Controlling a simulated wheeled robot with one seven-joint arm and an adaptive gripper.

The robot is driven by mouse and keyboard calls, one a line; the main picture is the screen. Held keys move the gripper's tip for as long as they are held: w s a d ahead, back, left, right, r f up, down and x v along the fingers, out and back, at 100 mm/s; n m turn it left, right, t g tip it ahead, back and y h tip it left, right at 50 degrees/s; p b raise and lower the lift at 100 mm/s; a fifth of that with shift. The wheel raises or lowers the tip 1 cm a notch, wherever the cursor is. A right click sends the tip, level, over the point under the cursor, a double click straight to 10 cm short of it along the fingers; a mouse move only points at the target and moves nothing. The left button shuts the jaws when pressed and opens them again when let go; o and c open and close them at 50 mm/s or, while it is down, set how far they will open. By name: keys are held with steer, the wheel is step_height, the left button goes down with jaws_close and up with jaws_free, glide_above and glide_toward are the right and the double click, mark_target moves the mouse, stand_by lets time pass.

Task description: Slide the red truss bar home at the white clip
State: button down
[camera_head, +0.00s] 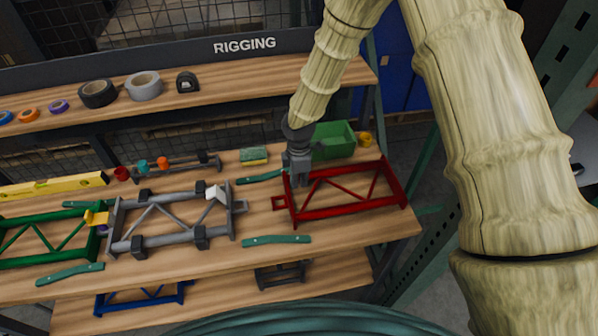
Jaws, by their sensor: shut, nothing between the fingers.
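The red truss bar (348,213) lies on the wooden workbench at the right, with its left end near the grey truss. The grey truss (170,244) lies in the middle of the bench, with dark blocks on its rails. The white clip (217,193) sits on the upper right part of the grey truss. A small gap shows between the grey truss's right tab and the red bar's left tab. My gripper (299,184) points down at the upper left corner of the red bar. It is shut and empty; whether it touches the bar I cannot tell.
A green truss (50,239) with a yellow clip (96,217) lies at the left. Teal straps (276,240) lie along the bench. A green bin (334,141) and a sponge (254,155) stand behind. A shelf with tape rolls (144,86) runs above.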

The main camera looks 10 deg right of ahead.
mark_target(299, 195)
steer(key=shift+f+p, duration=0.7)
steer(key=shift+f, duration=1.65)
